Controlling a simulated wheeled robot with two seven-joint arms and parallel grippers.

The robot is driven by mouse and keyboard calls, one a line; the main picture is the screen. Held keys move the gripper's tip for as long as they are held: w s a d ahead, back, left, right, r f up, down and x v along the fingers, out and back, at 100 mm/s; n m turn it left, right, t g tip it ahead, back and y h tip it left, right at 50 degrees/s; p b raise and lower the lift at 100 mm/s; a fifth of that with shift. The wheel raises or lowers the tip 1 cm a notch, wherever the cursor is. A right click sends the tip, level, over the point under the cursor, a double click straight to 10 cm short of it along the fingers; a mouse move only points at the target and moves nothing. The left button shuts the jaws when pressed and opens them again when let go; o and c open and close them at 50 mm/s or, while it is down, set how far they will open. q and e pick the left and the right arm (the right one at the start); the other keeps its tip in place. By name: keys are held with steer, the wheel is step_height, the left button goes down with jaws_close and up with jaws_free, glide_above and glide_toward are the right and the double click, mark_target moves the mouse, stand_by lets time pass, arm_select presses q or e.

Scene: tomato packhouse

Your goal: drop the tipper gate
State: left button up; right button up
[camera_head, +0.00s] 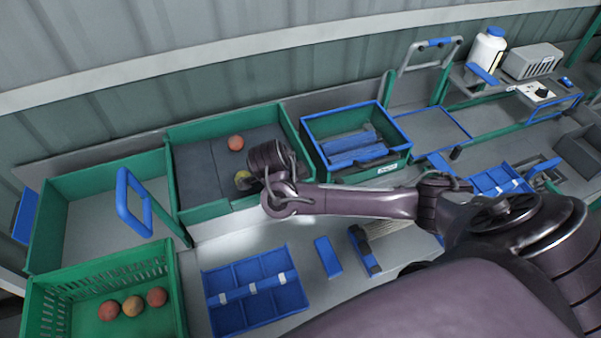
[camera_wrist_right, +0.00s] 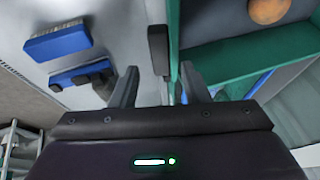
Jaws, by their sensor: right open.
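The green-walled bay with a dark grey floor (camera_head: 205,165) holds a red tomato (camera_head: 236,142) and a yellowish one (camera_head: 243,184). My right arm reaches across to this bay's front right, and its wrist hides the gripper in the head view. In the right wrist view my right gripper (camera_wrist_right: 158,88) is open. A dark upright bar or lever (camera_wrist_right: 158,45) stands beside a green wall (camera_wrist_right: 225,62), between the fingertips in the picture; contact cannot be told. I cannot tell for certain which part is the tipper gate. My left gripper is out of view.
A blue loop handle (camera_head: 121,198) rises by the left bay. A green crate with several tomatoes (camera_head: 60,300) stands front left. A blue divided tray (camera_head: 228,316), a blue block (camera_head: 327,257) and a brush lie in front. A blue-rimmed green bin (camera_head: 398,163) is right of the bay.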

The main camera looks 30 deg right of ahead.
steer(key=shift+x, duration=1.15)
steer(key=shift+d+f, duration=0.15)
steer(key=shift+f, duration=0.15)
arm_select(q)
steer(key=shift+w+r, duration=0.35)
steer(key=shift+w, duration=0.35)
arm_select(e)
steer(key=shift+w, duration=0.1)
steer(key=shift+c, duration=0.3)
steer(key=c, duration=0.7)
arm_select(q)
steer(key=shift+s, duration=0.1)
arm_select(e)
steer(key=shift+f, duration=0.1)
